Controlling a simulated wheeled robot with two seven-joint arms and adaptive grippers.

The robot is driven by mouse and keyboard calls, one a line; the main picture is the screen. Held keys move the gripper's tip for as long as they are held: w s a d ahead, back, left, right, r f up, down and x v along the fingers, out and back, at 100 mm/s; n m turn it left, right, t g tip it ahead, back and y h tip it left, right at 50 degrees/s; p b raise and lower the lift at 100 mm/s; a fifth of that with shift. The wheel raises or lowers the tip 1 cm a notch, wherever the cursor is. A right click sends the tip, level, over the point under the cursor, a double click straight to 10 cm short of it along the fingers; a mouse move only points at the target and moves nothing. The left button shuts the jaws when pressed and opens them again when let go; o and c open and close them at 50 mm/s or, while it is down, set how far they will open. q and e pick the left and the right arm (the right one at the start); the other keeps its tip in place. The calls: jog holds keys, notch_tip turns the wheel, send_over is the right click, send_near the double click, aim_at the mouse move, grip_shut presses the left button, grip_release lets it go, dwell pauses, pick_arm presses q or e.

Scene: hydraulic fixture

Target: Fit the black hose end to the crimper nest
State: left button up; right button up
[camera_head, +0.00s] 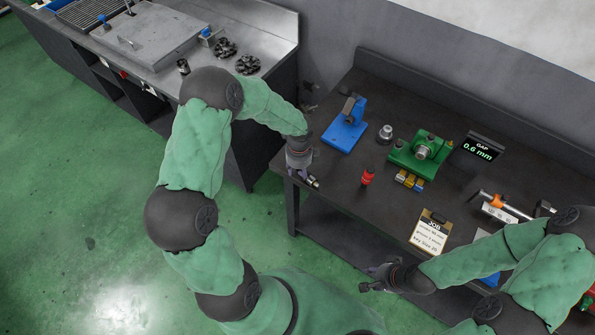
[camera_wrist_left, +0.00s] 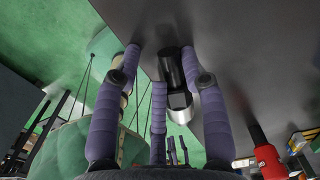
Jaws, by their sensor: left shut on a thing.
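The black hose end (camera_wrist_left: 176,75) is a short dark cylinder with a bright metal collar, held at the fingers of my left gripper (camera_wrist_left: 160,60). In the head view my left gripper (camera_head: 302,174) is shut on it at the bench's left front corner, with the small dark-and-metal piece (camera_head: 314,182) sticking out to the right. A green fixture (camera_head: 407,160) with a round metal centre stands further right on the bench and looks like the crimper; its nest is too small to make out. My right gripper (camera_head: 372,278) is empty and open in front of the bench.
A red cylinder (camera_head: 367,177) stands between my left gripper and the green fixture. A blue stand (camera_head: 344,134) and metal cylinder (camera_head: 385,134) are behind. A gap display (camera_head: 481,150), yellow blocks (camera_head: 408,180) and job clipboard (camera_head: 431,235) lie to the right.

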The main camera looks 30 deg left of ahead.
pick_arm(q)
jog(key=shift+w+a+r, duration=0.1)
jog(key=shift+c, duration=1.3)
jog(key=shift+r, duration=0.1)
grip_shut()
jog(key=shift+r, duration=0.1)
jog(key=shift+r+p, duration=0.25)
jog(key=shift+p, duration=0.2)
jog(key=shift+r+p, duration=0.45)
jog(key=shift+r, duration=0.1)
jog(key=shift+r+p, duration=1.5)
jog(key=shift+r, duration=0.45)
